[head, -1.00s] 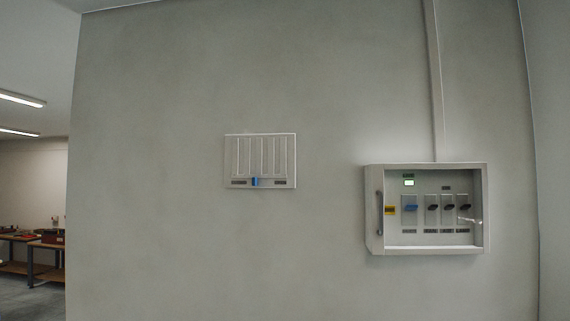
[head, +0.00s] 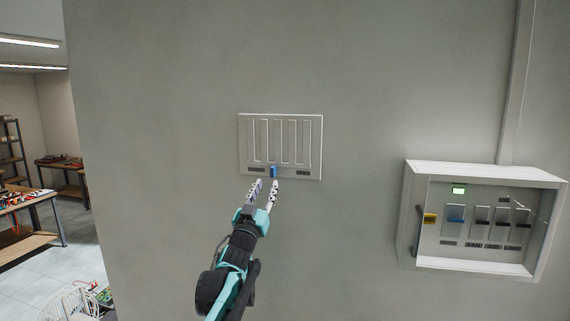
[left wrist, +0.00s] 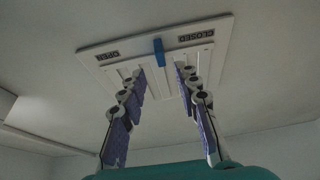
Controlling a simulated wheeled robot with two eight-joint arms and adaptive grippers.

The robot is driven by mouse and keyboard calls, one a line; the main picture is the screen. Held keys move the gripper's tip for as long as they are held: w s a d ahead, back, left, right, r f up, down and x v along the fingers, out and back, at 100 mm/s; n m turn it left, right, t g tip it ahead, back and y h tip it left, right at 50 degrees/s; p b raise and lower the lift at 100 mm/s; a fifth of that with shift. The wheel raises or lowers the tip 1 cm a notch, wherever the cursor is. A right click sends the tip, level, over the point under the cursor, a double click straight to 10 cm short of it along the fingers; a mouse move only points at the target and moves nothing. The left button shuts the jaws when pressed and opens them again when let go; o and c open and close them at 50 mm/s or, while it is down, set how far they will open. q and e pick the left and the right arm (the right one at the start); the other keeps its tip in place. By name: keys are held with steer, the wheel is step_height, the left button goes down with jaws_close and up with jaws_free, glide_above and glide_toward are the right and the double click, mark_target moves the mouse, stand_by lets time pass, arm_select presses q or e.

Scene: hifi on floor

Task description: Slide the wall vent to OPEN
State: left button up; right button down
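The wall vent (head: 281,119) is a pale slatted plate on the grey wall. Its blue slider tab (head: 273,171) sits on the lower edge, nearer the left label in the head view. In the left wrist view, where the lettering looks upside down, the tab (left wrist: 159,52) is between the OPEN label (left wrist: 106,55) and the CLOSED label (left wrist: 196,36), nearer CLOSED. My left gripper (head: 267,183) is open and empty just below the tab. In the left wrist view its fingertips (left wrist: 161,70) flank the tab's line; contact is not visible. My right gripper is not in view.
An open-fronted switch box (head: 487,266) with a blue switch and several black ones is on the wall to the right. A conduit (head: 516,90) rises from it. A workbench (head: 40,240) stands far left past the wall's edge. The wall around the vent is clear.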

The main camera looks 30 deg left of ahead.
mark_target(272, 173)
arm_select(q)
steer(key=p+x, duration=0.2)
steer(key=x, duration=0.5)
steer(key=shift+a+f, duration=0.1)
steer(key=shift+f, duration=0.05)
steer(key=shift+s, duration=0.2)
steer(key=shift+w, duration=0.1)
jaws_close()
